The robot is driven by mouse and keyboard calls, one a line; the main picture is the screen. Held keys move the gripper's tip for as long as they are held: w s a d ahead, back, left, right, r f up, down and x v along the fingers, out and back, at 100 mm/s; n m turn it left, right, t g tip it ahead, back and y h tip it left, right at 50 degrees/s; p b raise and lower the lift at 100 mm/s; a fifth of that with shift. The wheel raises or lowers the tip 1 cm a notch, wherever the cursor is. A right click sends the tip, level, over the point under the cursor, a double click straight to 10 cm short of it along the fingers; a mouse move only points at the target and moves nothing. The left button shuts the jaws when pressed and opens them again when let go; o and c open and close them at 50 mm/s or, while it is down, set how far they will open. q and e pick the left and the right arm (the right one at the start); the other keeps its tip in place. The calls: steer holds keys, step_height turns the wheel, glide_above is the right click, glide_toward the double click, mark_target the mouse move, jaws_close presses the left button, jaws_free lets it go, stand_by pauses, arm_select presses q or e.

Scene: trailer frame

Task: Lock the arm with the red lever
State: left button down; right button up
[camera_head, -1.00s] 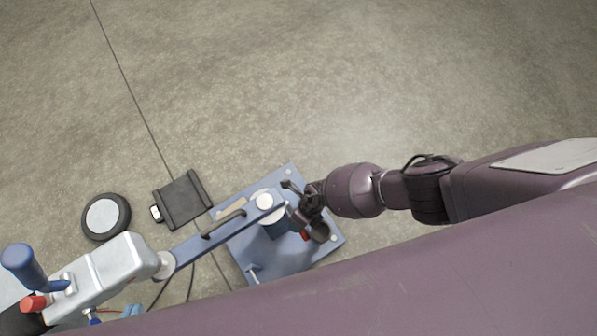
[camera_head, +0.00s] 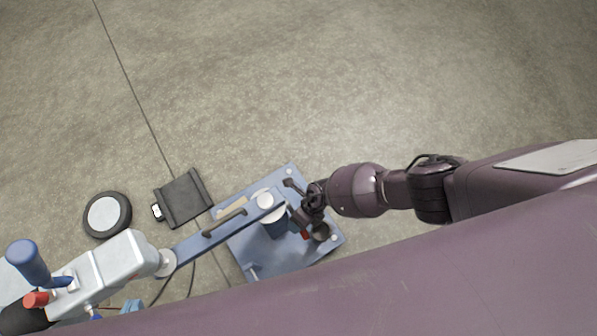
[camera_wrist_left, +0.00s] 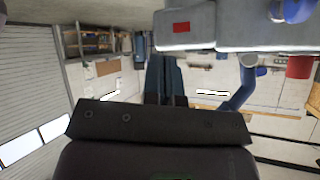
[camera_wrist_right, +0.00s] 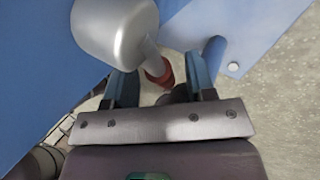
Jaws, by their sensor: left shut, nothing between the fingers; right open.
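A blue arm (camera_head: 190,248) with a black handle runs from a white-grey box (camera_head: 117,264) to a post on a blue base plate (camera_head: 283,261). A small red part (camera_head: 305,235), possibly the lever's tip, shows beside the post, by my right gripper (camera_head: 306,213). In the right wrist view, a red piece (camera_wrist_right: 159,73) on a silver rod lies between the open fingers of my right gripper (camera_wrist_right: 160,88); contact is unclear. A red knob (camera_head: 37,299) is by the box's blue handle (camera_head: 27,263). My left gripper (camera_wrist_left: 166,80) is shut and empty below the grey box (camera_wrist_left: 187,25).
A black-rimmed wheel (camera_head: 106,216) and a black block (camera_head: 182,200) lie on the concrete floor left of the base plate. The floor behind them is clear. Shelves (camera_wrist_left: 95,42) stand in the background of the left wrist view.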

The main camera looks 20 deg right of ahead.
arm_select(q)
steer(key=p, duration=0.2)
steer(key=s+g+p, duration=0.1)
steer(key=p, duration=0.1)
steer(key=shift+s+a+r+n, duration=0.1)
steer(key=shift+a+r+n, duration=0.15)
steer(key=shift+n, duration=0.05)
arm_select(e)
steer(key=v, duration=1)
steer(key=shift+c, duration=0.2)
